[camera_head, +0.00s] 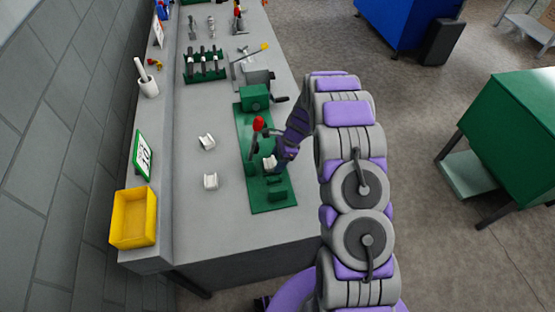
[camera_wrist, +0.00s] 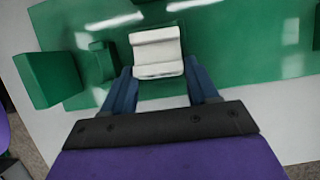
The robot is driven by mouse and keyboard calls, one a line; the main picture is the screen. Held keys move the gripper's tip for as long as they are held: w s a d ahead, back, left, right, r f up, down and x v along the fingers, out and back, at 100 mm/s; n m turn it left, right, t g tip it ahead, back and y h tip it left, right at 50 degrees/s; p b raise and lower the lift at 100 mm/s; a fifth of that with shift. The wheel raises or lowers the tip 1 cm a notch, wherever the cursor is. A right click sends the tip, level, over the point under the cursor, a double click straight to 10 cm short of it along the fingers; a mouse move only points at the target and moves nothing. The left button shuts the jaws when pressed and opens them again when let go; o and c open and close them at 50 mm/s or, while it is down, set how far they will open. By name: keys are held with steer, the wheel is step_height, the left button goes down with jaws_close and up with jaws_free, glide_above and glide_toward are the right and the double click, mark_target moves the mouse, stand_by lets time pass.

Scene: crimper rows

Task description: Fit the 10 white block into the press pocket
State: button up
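One white block (camera_head: 269,163) is at my gripper, over the green press plate (camera_head: 246,133) and beside the red-knobbed lever (camera_head: 258,124). In the wrist view this white block (camera_wrist: 157,52) has a grooved top and sits between the tips of my gripper (camera_wrist: 158,72). Two more white blocks, an upper one (camera_head: 207,141) and a lower one (camera_head: 210,181), stand on the bench left of the plate. The press pocket cannot be made out clearly.
A green block (camera_head: 276,190) stands on the plate's near end. A green crank unit (camera_head: 255,98) is at its far end. The near bench surface is clear.

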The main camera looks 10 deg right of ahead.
steer(key=shift+o, duration=0.7)
steer(key=shift+w, duration=0.15)
